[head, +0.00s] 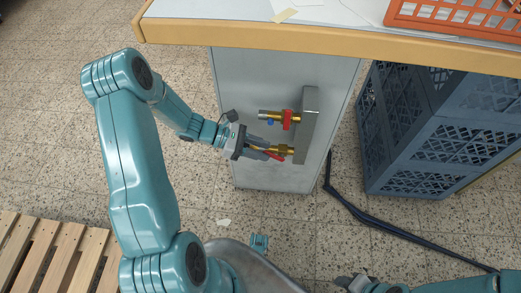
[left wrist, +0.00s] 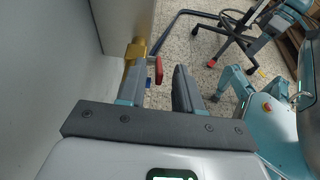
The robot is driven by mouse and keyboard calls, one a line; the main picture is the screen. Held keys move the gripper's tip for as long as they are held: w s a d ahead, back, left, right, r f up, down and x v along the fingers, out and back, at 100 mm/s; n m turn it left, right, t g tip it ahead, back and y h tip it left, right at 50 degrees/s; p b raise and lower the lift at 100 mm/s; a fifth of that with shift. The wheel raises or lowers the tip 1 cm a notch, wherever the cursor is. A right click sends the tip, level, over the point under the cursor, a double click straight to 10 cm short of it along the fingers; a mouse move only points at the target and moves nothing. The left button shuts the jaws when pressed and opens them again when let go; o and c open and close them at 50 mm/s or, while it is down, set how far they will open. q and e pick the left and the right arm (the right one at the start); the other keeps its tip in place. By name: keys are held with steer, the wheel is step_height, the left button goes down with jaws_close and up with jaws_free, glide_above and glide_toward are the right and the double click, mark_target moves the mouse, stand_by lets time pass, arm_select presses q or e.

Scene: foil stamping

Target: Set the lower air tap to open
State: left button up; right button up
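The lower air tap (head: 285,150) is a brass valve with a red lever, low on the grey bracket (head: 309,125) on the cabinet's side. Its red lever (left wrist: 159,70) shows in the left wrist view between my finger tips, beside the brass body (left wrist: 136,50). Fingers partly hide the tap in the head view, so its lever's exact angle is unclear. My left gripper (head: 262,150) is at the lower tap, open, with a gap on the lever's right. The upper tap (head: 288,119), also brass with a red handle, is just above. My right gripper (head: 355,284) is at the bottom edge, partly cut off.
The workbench edge (head: 300,39) overhangs the cabinet (head: 237,85). A wooden pallet (head: 50,255) lies at lower left. An orange crate (head: 440,25) is on the bench.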

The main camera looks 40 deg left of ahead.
arm_select(q)
steer(key=shift+d, duration=0.1)
jaws_close()
steer(key=shift+s+a+f+t+h+b, duration=0.1)
steer(key=shift+a+f+t+h+b, duration=0.25)
steer(key=shift+h+b, duration=0.35)
jaws_free()
steer(key=shift+d, duration=0.1)
steer(key=p+v, duration=0.3)
steer(key=v, duration=1.3)
steer(key=shift+r, duration=0.15)
